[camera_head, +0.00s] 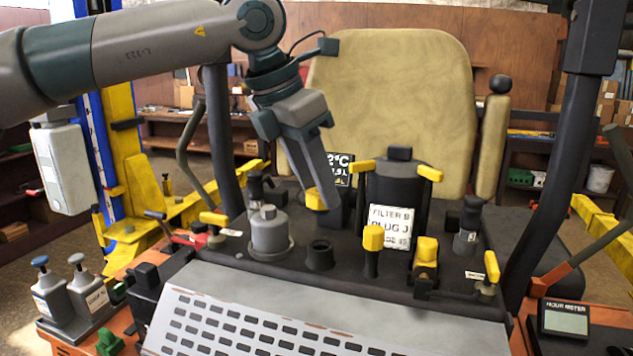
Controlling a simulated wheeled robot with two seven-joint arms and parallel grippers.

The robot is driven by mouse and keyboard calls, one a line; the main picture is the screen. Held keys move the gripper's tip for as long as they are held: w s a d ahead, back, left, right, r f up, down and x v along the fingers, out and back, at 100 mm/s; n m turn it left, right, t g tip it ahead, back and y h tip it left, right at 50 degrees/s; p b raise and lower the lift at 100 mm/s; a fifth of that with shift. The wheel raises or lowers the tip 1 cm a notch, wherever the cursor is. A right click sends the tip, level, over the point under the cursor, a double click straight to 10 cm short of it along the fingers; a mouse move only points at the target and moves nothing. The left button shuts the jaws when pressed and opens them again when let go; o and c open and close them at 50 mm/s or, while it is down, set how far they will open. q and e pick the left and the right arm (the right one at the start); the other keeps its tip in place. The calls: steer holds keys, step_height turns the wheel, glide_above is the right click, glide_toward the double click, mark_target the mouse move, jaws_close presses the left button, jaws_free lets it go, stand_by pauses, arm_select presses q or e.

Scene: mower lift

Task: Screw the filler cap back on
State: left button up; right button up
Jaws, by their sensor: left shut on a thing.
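My left gripper (327,208) reaches down from the upper left and is shut above the black deck. A yellow piece (314,199) shows at its fingertips and appears to be the filler cap; the fingers hide most of it. An open black neck (320,256) stands upright on the deck, below and in front of the gripper. The held piece is apart from this neck. My right gripper is not in view.
A grey capped cylinder (269,234) stands left of the neck. A yellow-topped post (372,240), a yellow knob (425,251) and a black filter housing (405,182) with a white label stand to the right. The seat (395,100) is behind.

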mark_target(313, 206)
arm_select(q)
steer(key=shift+w+f, duration=0.2)
steer(key=shift+f, duration=0.15)
steer(key=shift+s+f+b, duration=0.1)
steer(key=shift+f+b, duration=0.25)
steer(key=shift+f, duration=0.1)
steer(key=shift+f+b, duration=0.5)
steer(key=shift+f, duration=0.8)
steer(key=shift+f+b, duration=0.6)
steer(key=shift+b, duration=0.2)
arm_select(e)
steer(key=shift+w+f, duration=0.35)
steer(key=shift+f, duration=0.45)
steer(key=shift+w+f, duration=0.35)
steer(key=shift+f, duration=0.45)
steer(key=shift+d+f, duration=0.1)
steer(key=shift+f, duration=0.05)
arm_select(q)
steer(key=shift+b, duration=0.65)
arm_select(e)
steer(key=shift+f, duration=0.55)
arm_select(q)
steer(key=shift+f, duration=0.15)
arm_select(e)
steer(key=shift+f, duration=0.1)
arm_select(q)
steer(key=shift+f+b, duration=0.9)
steer(key=shift+b, duration=0.1)
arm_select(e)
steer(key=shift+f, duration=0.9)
